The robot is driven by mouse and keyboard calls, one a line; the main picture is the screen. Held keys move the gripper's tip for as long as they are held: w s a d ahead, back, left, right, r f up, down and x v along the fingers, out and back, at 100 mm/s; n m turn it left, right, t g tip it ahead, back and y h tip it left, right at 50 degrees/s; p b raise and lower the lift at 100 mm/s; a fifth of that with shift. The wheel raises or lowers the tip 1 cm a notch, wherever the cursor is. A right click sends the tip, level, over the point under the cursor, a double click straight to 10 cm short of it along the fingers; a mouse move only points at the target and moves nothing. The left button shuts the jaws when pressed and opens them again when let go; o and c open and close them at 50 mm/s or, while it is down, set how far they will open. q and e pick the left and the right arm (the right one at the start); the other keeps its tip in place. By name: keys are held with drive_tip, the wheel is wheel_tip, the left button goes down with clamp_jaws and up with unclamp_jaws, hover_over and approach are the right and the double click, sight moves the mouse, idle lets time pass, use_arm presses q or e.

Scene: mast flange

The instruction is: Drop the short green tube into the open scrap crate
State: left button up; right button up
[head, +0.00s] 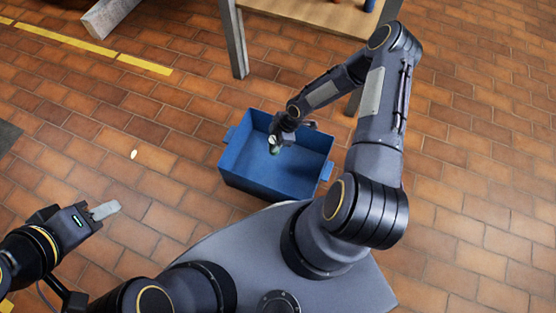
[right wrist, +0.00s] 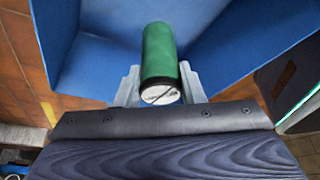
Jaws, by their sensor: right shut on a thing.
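The short green tube (right wrist: 160,55) is between the fingers of my right gripper (right wrist: 160,88) in the right wrist view, its pale end toward the camera. In the head view my right gripper (head: 275,147) is over the open blue scrap crate (head: 240,174), and only a small bit of the tube shows there. The gripper is shut on the tube. The crate's blue walls also fill the back of the right wrist view (right wrist: 240,40). My left gripper (head: 104,210) is at the lower left of the head view, away from the crate; its finger gap is not clear.
A wooden-topped table (head: 320,12) with grey legs stands behind the crate. A grey beam (head: 108,16) lies on the floor at the top left, near a yellow floor line (head: 65,40). A small pale object (head: 133,155) lies on the tiles left of the crate. The tiled floor there is mostly clear.

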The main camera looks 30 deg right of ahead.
drive_tip(key=shift+f, duration=0.15)
drive_tip(key=o, duration=1.1)
drive_tip(key=p+v, duration=0.3)
drive_tip(key=v, duration=0.4)
drive_tip(key=shift+r, duration=0.35)
drive_tip(key=shift+s+d, duration=0.1)
drive_tip(key=shift+d, duration=0.05)
